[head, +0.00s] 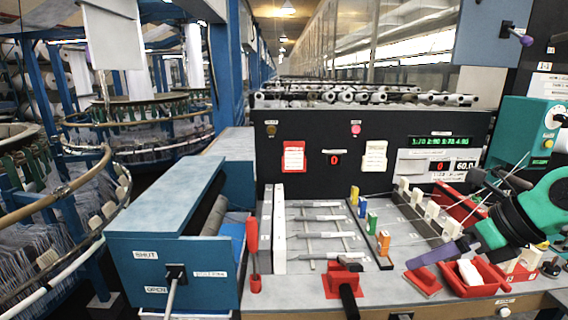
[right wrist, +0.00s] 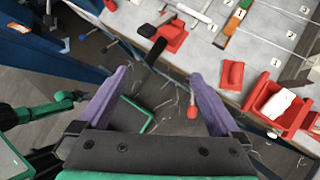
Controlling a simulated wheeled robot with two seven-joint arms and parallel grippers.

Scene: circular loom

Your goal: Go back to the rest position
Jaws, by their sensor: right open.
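My right gripper (head: 412,262) comes in from the right in the head view, over the front right part of the grey worktop (head: 385,290). One purple finger shows there, pointing left. In the right wrist view both purple fingers of the right gripper (right wrist: 160,75) are spread wide, with nothing between their tips. That view looks down past the worktop's front edge to the dark floor. My left gripper shows in neither view.
A blue box (head: 172,262) with a lever stands left. A red-handled tool (head: 254,255), a red clamp (head: 345,275) with a black handle, a red block (head: 422,281) and a red tray (head: 475,280) holding a white piece sit on the worktop. A black panel (head: 375,140) stands behind.

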